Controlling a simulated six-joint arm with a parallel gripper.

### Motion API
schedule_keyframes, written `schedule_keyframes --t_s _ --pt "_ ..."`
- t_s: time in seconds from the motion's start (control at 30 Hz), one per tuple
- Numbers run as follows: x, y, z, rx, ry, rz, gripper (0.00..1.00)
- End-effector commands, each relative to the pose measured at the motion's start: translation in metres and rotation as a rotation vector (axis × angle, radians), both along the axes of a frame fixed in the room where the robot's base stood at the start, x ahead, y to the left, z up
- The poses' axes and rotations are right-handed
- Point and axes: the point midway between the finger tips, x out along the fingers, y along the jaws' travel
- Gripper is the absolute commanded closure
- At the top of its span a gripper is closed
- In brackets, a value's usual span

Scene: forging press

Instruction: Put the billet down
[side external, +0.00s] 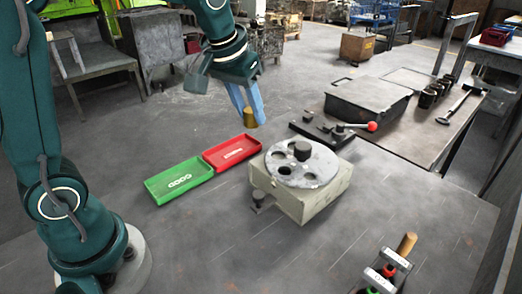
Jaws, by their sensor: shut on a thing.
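A small brass-coloured billet (248,117) is held at the lower end of my gripper (246,108), between the blue fingers. My gripper is shut on it and holds it in the air above the far end of the red tray (232,152). A grey box-shaped fixture with a round plate (301,164) with holes and a dark knob stands to the right of the trays.
A dark base with a red-knobbed lever (372,127) stands behind the fixture. A lidded metal box (368,101) and several dark cups (432,94) sit on the bench at right. A tool holder (388,270) is at the front right. The floor between fixture and holder is clear.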

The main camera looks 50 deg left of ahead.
Motion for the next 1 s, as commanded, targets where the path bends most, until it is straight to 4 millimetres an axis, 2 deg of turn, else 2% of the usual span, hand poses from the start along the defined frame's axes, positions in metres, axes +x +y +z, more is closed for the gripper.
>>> schedule_keyframes --t_s 0.03,0.2,0.4,0.5,0.57,0.77,1.0 --pt "-0.002 0.010 0.007 -0.001 -0.006 0.009 1.00" --pt "-0.010 0.029 0.019 0.000 -0.003 0.005 1.00" --pt "-0.010 0.039 0.026 -0.001 -0.001 -0.025 1.00" --pt "-0.007 0.039 0.021 -0.002 0.002 -0.075 1.00" --pt "-0.007 0.049 0.015 -0.003 0.002 -0.079 1.00" --pt "-0.020 0.097 -0.008 -0.004 0.003 0.003 1.00" --pt "-0.059 0.162 -0.035 -0.004 0.000 0.204 1.00"
